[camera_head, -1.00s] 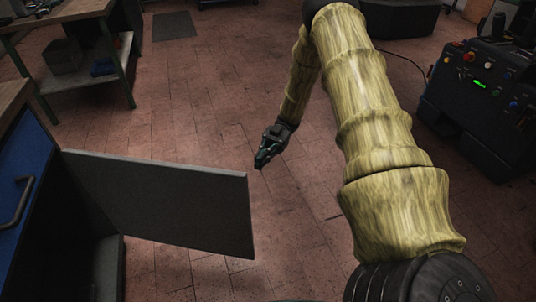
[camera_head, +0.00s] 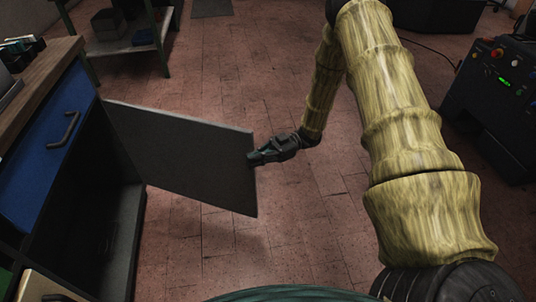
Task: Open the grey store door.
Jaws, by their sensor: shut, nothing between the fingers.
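The grey store door (camera_head: 185,155) stands swung out from the cabinet at the left, with the dark inside of the cabinet (camera_head: 85,200) showing behind it. It hinges on the cabinet's far side. My gripper (camera_head: 252,157) is shut and empty at the door's free edge. It appears to touch that edge or lie very close to it; I cannot tell which. No handle shows on the visible face of the door.
A blue drawer (camera_head: 45,145) with a dark handle sits above the opening. A workbench (camera_head: 135,45) stands at the back left, and a dark machine with buttons (camera_head: 500,95) at the right. The tiled floor between is clear.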

